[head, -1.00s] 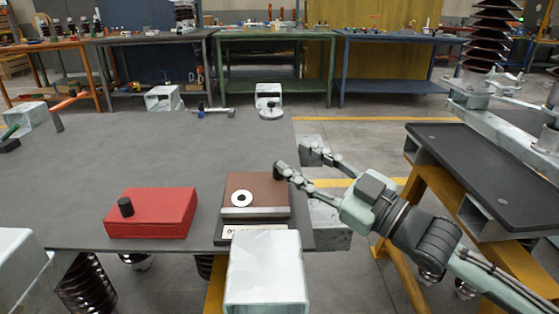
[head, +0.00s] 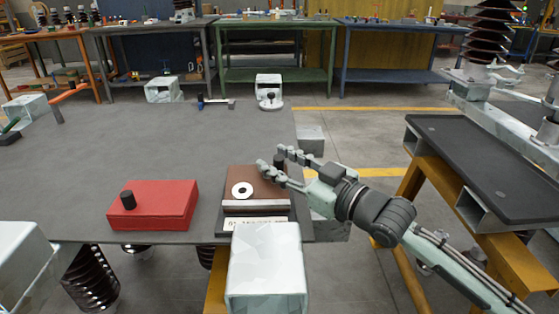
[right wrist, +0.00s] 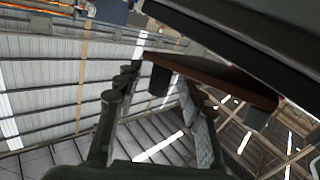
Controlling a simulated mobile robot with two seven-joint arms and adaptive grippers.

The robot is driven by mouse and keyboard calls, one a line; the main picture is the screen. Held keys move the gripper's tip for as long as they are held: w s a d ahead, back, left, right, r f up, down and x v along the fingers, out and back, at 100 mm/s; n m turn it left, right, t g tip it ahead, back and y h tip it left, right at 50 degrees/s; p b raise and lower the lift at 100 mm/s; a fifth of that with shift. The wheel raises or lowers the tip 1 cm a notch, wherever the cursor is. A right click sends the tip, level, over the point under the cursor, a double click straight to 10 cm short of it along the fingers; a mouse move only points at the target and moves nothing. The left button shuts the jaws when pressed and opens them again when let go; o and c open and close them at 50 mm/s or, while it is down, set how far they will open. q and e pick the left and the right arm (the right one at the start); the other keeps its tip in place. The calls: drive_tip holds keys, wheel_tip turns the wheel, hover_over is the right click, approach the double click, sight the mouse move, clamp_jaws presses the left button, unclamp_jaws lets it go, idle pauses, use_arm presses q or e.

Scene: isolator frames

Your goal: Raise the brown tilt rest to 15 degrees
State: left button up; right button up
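The brown tilt rest (head: 236,178) lies on the grey table's right part in the head view, with a pale ledge (head: 256,206) along its front. It looks nearly flat; I cannot read its angle. A white ring-shaped disc (head: 242,190) rests on it. A label strip with dark marks (head: 258,223) is at its front, too small to read. My right gripper (head: 272,158) is open at the rest's back right corner. A dark knob (head: 279,161) shows between its fingers. In the right wrist view, the brown board (right wrist: 225,75) appears edge-on beside the spread fingers (right wrist: 155,110). My left gripper is not visible.
A red box with a black knob (head: 160,205) stands left of the rest. A white device (head: 269,92) stands at the table's back edge. A black-topped bench (head: 480,160) is on the right. The table's middle (head: 120,145) is clear.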

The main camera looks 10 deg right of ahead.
clamp_jaws()
idle(0.3)
drive_tip(key=shift+s+r+n+t, duration=0.25)
drive_tip(key=shift+r+n+t, duration=0.15)
unclamp_jaws()
